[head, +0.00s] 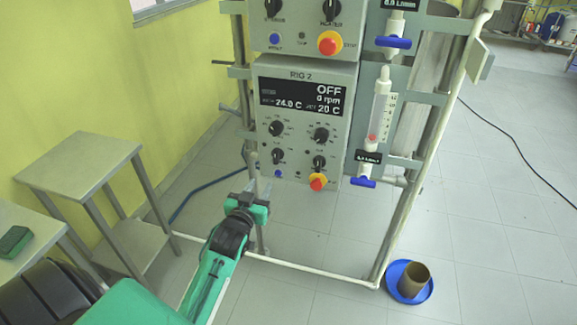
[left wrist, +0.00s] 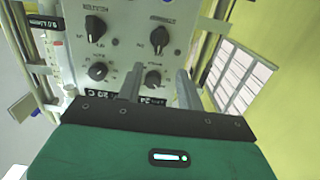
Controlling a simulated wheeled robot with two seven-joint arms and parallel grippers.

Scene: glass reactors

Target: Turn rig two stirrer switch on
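The rig 2 control box (head: 342,120) hangs on the frame; its display (head: 302,98) reads OFF, 0 rpm, 24.0 C and 20 C. Its lower-left knob (head: 278,156) matches the place of the stirrer switch on the box above; its own label is too small to read there. In the left wrist view the panel is upside down, and this knob (left wrist: 159,37) shows upper right, beside the heater knob (left wrist: 95,27). My left gripper (head: 259,185) is open and empty, below the panel's lower-left part in the head view. Its fingers (left wrist: 158,86) show apart. My right gripper is out of view.
A red-yellow stop button (head: 318,182) and a blue button (head: 278,173) sit low on the panel. A flowmeter (head: 380,110) with a blue valve (head: 364,182) stands right.

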